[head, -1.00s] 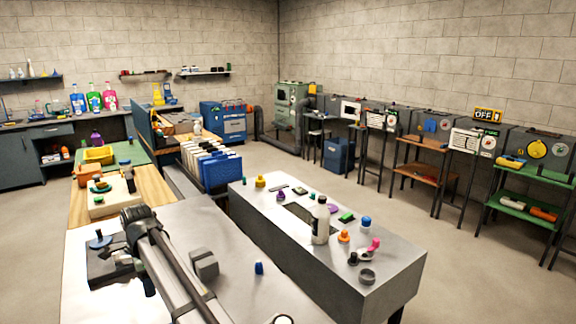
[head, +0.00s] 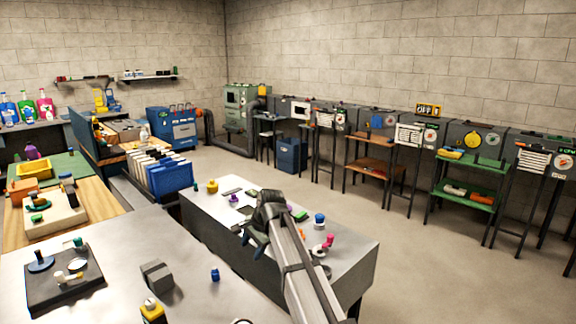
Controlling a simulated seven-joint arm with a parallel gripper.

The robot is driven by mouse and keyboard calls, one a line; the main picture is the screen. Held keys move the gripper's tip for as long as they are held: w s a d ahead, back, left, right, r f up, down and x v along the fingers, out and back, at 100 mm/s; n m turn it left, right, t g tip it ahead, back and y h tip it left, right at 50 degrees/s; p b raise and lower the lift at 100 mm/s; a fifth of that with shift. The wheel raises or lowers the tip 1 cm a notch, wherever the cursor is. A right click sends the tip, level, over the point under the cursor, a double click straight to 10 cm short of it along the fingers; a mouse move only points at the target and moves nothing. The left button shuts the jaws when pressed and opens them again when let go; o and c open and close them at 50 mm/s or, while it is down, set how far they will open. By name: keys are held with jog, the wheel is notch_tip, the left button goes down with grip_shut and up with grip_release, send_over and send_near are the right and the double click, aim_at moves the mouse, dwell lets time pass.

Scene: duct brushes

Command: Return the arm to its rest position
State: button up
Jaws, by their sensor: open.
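My gripper (head: 254,238) is at the end of my grey arm, which reaches up from the bottom edge of the head view. It appears over the grey bench block (head: 345,275) in the middle. Its dark fingers point down and to the left, and I see nothing held between them. My arm and gripper hide part of that bench top and some small items on it. How high the gripper is above the bench I cannot tell.
On the bench block stand a blue-capped item (head: 319,220), a pink item (head: 328,240) and a yellow item (head: 212,186). On the left metal table are a dark plate (head: 90,292), a grey block (head: 157,278) and a small blue piece (head: 214,274). The floor (head: 420,265) at right is clear.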

jog(key=d+f+t, duration=0.3)
jog(key=d+t, duration=0.1)
jog(key=d, duration=3.7)
jog(key=s+a+f+n+g, duration=0.1)
jog(key=s+a+f+g, duration=0.15)
jog(key=s+f, duration=0.65)
jog(key=s+a+f+n+g+h, duration=0.1)
jog(key=s+a+f+g, duration=0.2)
jog(key=f, duration=1)
jog(key=s+a+f+n+g, duration=0.1)
jog(key=s+a+f, duration=0.2)
jog(key=s+f, duration=0.7)
jog(key=s+a+f+n+g+h, duration=0.1)
jog(key=s+f+g, duration=0.1)
jog(key=s+f, duration=0.4)
jog(key=s+a+f+n+g, duration=0.1)
jog(key=s+f, duration=0.5)
jog(key=s, duration=0.9)
jog(key=s+a+f+n+g+h, duration=0.1)
jog(key=s+a+f+n+g, duration=0.1)
jog(key=s+f, duration=0.4)
jog(key=s+n+g, duration=0.1)
jog(key=s, duration=0.3)
jog(key=shift+s+g+h, duration=0.3)
jog(key=shift+s+g, duration=0.05)
